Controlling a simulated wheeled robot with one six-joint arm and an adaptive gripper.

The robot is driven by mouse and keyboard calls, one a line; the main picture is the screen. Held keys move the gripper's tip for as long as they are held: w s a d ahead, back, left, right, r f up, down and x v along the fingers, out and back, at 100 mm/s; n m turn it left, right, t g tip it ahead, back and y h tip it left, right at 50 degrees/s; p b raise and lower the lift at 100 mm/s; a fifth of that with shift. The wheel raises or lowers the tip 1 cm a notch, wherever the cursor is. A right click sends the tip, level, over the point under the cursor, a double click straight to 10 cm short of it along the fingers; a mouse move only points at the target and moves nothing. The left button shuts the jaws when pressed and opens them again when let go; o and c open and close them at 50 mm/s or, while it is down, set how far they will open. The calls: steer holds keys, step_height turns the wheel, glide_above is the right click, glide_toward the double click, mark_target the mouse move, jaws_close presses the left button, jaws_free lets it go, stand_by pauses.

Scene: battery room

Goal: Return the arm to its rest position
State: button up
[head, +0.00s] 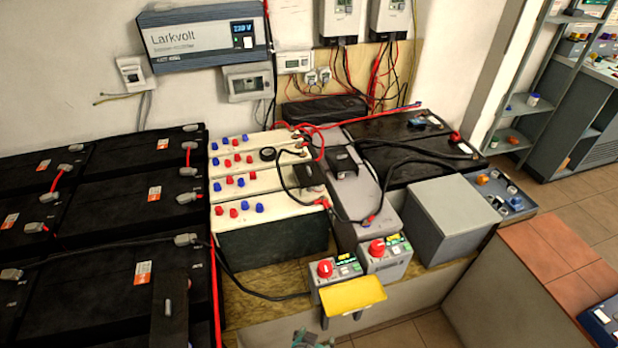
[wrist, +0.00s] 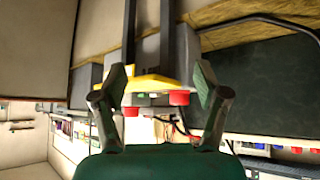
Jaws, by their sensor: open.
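My gripper (wrist: 160,74) is open in the wrist view, its two fingers apart at left and right. A yellow plate (wrist: 150,85) and red knobs (wrist: 179,98) show between and beyond the fingers, and I see nothing held. Whether the fingers touch the plate cannot be told. In the head view, a small grey-green part at the bottom edge (head: 312,340) seems to be the top of my gripper, mostly cut off. It is just below the yellow plate (head: 352,296), which sits in front of two grey switch boxes (head: 388,262) with red knobs.
Black batteries (head: 130,225) fill the left. White-topped batteries (head: 270,215), a grey box (head: 450,218) and loose black and red cables stand on the wooden bench. A wall inverter (head: 203,38) hangs above. Tiled floor (head: 400,335) shows at the front, with a shelf (head: 525,110) at right.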

steer(key=s+d+r+n+t+y, duration=0.2)
steer(key=s+d+n+y, duration=0.2)
steer(key=s+d, duration=1)
steer(key=s+d+r+t, duration=0.1)
steer(key=s+r+t, duration=0.1)
steer(key=s+r, duration=0.6)
steer(key=s+d+r+t+h, duration=0.1)
steer(key=s+r+t, duration=0.2)
steer(key=s+r, duration=0.4)
step_height(320, 180, up, 7)
steer(key=shift+s+d+f+t, duration=0.1)
steer(key=shift+s+d+t, duration=0.2)
steer(key=shift+s+d, duration=0.1)
stand_by(0.6)
